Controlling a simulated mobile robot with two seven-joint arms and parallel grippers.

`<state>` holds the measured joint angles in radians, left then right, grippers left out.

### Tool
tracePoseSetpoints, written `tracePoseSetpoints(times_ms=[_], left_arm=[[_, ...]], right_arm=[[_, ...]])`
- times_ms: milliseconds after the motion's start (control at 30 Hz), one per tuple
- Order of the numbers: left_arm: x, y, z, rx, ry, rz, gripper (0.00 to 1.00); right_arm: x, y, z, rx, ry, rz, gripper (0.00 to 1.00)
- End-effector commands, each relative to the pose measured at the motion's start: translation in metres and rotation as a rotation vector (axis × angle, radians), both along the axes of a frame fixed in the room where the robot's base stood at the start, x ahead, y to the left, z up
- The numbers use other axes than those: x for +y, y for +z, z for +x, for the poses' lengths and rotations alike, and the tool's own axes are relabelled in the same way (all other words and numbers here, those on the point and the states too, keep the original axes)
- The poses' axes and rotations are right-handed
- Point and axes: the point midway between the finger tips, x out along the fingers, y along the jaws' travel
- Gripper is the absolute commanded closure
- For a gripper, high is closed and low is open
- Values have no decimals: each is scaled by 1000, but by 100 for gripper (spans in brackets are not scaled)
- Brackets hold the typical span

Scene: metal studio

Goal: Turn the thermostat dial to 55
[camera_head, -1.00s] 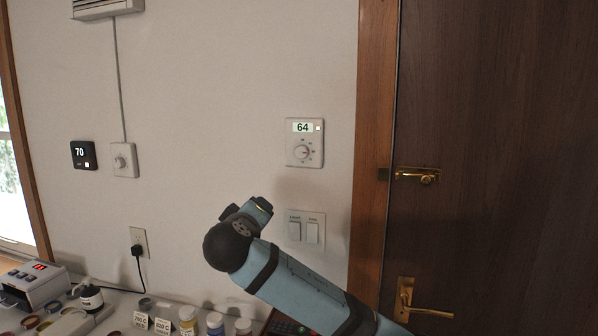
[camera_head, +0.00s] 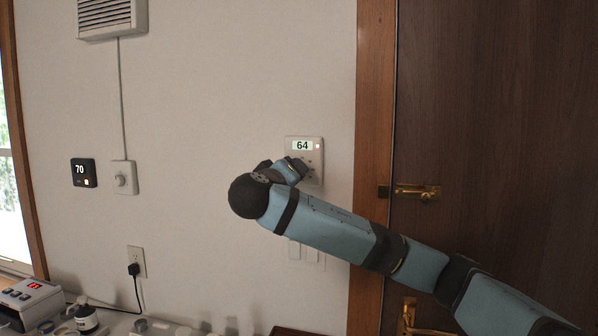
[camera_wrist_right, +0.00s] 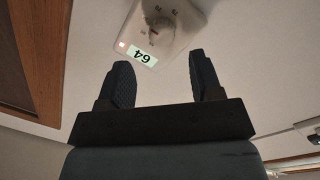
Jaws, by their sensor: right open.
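The white wall thermostat (camera_head: 317,146) reads 64 on its display in the head view. My right arm covers its lower part, so its dial is hidden there. In the right wrist view the thermostat shows upside down, with its display (camera_wrist_right: 143,57) and the round dial (camera_wrist_right: 158,24) at the top edge, partly in shadow. My right gripper (camera_wrist_right: 160,70) is open and empty, its two dark fingers spread either side of the view below the dial. They look apart from the dial. My left gripper is not in view.
A black thermostat (camera_head: 84,172) reading 70 and a white dial plate (camera_head: 123,178) are on the wall at left. Light switches are partly hidden below my arm. A wooden door frame (camera_head: 373,120) and brown door (camera_head: 500,120) stand at right. Bottles and a device (camera_head: 30,300) occupy the counter.

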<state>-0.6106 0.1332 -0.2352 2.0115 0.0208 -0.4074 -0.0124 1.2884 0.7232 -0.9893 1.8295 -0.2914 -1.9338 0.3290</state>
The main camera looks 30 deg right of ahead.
Motion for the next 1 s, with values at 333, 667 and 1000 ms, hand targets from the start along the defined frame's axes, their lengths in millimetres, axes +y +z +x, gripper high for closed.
tracePoseSetpoints(times_ms=[333,667,1000], left_arm=[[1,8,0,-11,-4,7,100],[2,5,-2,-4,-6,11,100],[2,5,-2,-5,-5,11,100]], right_arm=[[-45,0,32,2,-1,-1,41],[-51,-1,37,1,2,0,41],[-51,-1,37,1,2,0,90]])
